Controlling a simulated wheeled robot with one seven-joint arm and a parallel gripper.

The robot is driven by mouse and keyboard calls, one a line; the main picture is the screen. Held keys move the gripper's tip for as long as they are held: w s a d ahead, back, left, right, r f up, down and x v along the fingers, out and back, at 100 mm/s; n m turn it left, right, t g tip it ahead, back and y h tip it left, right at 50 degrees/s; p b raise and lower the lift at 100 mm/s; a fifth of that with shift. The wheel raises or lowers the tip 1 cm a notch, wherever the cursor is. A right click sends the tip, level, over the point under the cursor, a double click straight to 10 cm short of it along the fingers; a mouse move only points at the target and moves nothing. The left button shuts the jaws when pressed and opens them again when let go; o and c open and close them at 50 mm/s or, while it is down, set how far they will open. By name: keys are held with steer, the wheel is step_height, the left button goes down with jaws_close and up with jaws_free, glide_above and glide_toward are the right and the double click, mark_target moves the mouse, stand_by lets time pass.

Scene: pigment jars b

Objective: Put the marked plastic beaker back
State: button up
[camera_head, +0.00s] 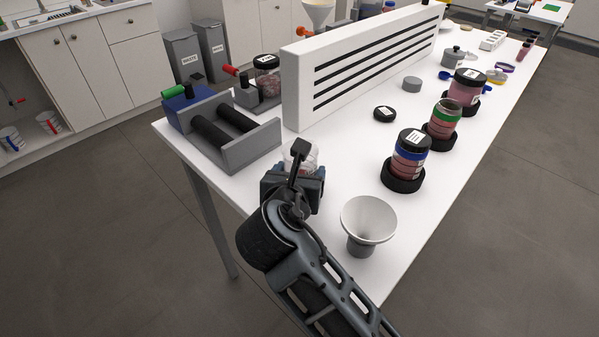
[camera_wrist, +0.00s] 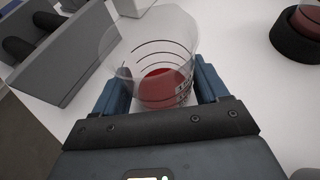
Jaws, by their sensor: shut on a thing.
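The marked plastic beaker (camera_wrist: 150,62) is clear, with dark graduation lines and red material in its bottom. In the wrist view it stands between the two blue fingers of my gripper (camera_wrist: 160,90), which is shut on it. In the head view the beaker (camera_head: 301,156) shows partly above my gripper (camera_head: 298,172), over the near left part of the white table (camera_head: 345,150). My wrist hides its lower part, and I cannot tell whether it touches the table.
A grey roller mill (camera_head: 225,130) stands left of the beaker. A white slotted panel (camera_head: 370,60) stands behind. A funnel (camera_head: 368,222) is at the near right edge. Jars in black rings, the nearest blue-banded (camera_head: 409,155), line the right side. A black lid (camera_head: 385,113) lies mid-table.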

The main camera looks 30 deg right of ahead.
steer(key=shift+f, duration=0.1)
steer(key=o, duration=1.1)
steer(key=v, duration=1.2)
